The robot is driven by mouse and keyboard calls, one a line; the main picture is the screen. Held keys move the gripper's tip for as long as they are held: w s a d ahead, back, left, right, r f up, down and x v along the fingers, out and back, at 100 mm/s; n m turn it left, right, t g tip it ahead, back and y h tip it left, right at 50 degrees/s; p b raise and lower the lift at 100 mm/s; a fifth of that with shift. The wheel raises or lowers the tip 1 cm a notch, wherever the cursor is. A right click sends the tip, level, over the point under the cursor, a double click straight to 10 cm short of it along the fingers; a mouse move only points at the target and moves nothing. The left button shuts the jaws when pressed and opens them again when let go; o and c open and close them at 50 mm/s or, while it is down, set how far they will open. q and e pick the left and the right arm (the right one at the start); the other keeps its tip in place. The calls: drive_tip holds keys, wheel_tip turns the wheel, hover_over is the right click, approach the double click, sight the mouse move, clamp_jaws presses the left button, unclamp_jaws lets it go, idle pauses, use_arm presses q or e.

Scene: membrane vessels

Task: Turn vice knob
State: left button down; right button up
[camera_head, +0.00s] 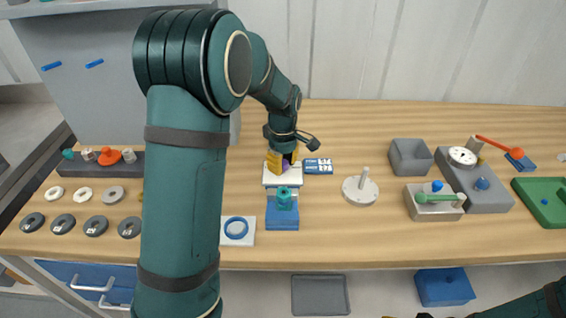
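My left arm comes in from the left and reaches across the table. My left gripper (283,162) points down over a white block (282,180), with its yellow-orange fingers apart. A small purple part (286,163) shows between the fingers; it may be the vice knob, and the gripper hides most of it. I cannot tell whether the fingers touch it. In front stands a blue block with a teal knob-like top (284,200), apart from the fingers. I cannot tell for sure which part is the vice. Only a piece of my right arm shows at the lower right.
A blue label card (318,166) lies right of the white block. A white disc with a post (361,188), a grey open box (409,157) and grey lever fixtures (475,182) stand to the right. Several rings (96,225) lie at left.

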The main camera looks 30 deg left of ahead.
use_arm(q)
drive_tip(key=shift+m+p, duration=0.3)
drive_tip(key=shift+m, duration=0.1)
drive_tip(key=m+p, duration=0.2)
drive_tip(key=m, duration=0.1)
drive_tip(key=shift+s+m, duration=0.1)
drive_tip(key=shift+m, duration=0.3)
drive_tip(key=m+p, duration=0.2)
drive_tip(key=m, duration=0.7)
drive_tip(key=shift+p, duration=0.3)
drive_tip(key=m, duration=0.3)
drive_tip(key=shift+m+p, duration=0.3)
drive_tip(key=shift+p, duration=0.1)
drive_tip(key=m+p, duration=0.1)
drive_tip(key=m, duration=0.5)
drive_tip(key=shift+f+m, duration=0.1)
drive_tip(key=shift+m, duration=0.2)
drive_tip(key=shift+p, duration=0.3)
drive_tip(key=shift+a, duration=0.1)
